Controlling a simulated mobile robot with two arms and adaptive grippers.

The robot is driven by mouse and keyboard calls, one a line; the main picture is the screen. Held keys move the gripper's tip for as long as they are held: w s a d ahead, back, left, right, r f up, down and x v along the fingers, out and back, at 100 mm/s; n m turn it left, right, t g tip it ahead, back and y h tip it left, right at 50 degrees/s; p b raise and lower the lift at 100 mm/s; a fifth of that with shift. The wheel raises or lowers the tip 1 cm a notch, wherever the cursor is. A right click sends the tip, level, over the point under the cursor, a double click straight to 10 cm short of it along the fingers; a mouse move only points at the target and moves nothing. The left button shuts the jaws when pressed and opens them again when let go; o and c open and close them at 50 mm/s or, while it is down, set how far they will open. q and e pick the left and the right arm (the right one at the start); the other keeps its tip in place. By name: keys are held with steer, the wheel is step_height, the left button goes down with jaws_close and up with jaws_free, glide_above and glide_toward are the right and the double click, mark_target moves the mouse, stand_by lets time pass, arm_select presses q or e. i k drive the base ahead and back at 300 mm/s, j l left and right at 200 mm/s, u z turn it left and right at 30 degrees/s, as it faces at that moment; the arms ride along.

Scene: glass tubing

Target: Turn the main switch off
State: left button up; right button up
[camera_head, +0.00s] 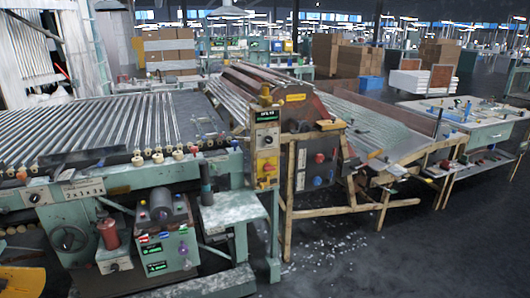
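Several controls show, and none carries a label I can read as the main switch. A yellow control box (267,140) is on a green post in the middle, with a dark sign (267,116) above it and a small red control (267,167) low on it. To its right, a grey panel (301,160) carries a red knob (319,157) and a blue knob (317,181). A grey-green box (168,245) at lower left has small displays and coloured buttons. Handle positions are too small to tell. Neither of my grippers is in view.
A green machine bed with long glass tubes (90,125) fills the left. A sloped tube rack (365,120) stands right of the post, and a workbench (490,130) is at far right. The dark floor (400,255) at front right is open, with white bits scattered near the post.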

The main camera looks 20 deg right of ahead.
mark_target(267, 167)
steer(key=i+j+z, duration=0.15)
steer(key=i, duration=0.4)
steer(key=i+j+z, duration=0.15)
steer(key=i, duration=0.35)
